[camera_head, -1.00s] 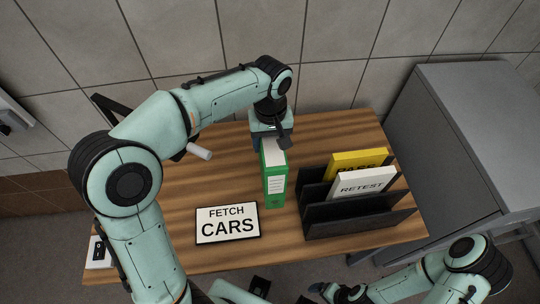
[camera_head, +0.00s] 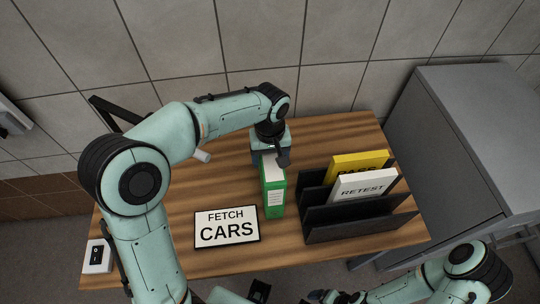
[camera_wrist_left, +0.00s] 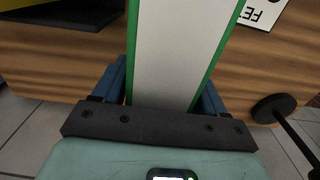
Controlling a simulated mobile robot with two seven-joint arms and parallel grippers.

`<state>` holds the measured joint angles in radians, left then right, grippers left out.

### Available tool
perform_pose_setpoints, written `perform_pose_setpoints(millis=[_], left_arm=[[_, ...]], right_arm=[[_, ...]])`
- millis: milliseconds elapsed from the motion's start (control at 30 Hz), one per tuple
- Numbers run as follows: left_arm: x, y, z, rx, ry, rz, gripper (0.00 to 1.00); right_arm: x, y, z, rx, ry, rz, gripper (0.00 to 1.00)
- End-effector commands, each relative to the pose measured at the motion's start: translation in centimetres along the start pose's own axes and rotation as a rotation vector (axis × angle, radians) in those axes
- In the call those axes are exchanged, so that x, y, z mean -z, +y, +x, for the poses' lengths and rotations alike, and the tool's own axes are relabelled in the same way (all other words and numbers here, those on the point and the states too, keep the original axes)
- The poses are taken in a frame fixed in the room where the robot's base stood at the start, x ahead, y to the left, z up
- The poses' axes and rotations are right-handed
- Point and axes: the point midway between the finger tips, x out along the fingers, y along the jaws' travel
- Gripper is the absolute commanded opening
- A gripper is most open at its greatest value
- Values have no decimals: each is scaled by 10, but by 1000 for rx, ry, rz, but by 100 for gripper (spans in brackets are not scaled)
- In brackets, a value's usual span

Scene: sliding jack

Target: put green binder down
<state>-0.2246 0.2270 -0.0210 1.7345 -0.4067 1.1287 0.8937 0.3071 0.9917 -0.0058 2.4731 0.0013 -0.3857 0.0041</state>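The green binder (camera_head: 274,194) stands upright on the wooden table or just above it; I cannot tell if its base touches. Its white page side fills the middle of the left wrist view (camera_wrist_left: 178,50). My left gripper (camera_head: 271,157) is at the binder's back upper end, with its blue fingers (camera_wrist_left: 160,88) on both sides of the binder, shut on it. Finger contact is partly hidden. My right arm shows at the lower right of the head view, with its gripper (camera_head: 335,297) at the bottom edge, too small and cut off to judge.
A "FETCH CARS" sign (camera_head: 226,227) lies left of the binder. A black file rack (camera_head: 360,222) stands right, holding a yellow folder (camera_head: 350,165) and a white "RETEST" folder (camera_head: 364,185). A white switch box (camera_head: 97,257) is at the front left. A grey cabinet (camera_head: 440,150) stands right.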

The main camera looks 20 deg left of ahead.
Motion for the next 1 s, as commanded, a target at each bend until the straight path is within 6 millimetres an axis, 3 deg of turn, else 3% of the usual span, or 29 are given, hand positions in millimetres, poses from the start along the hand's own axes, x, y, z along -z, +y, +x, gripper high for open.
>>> perform_pose_setpoints(millis=[333, 467, 800, 1000], left_arm=[[0, 0, -1, 0, 0, 0, 89], [0, 0, -12, -1, 1, 0, 89], [1, 1, -83, -4, 4, 1, 89], [1, 0, -114, -1, 1, 1, 89]], right_arm=[[0, 0, -1, 0, 0, 0, 94], [1, -2, -4, 1, 2, -1, 94], [7, -9, -18, 4, 11, -4, 94], [10, -12, -25, 5, 15, -5, 94]])
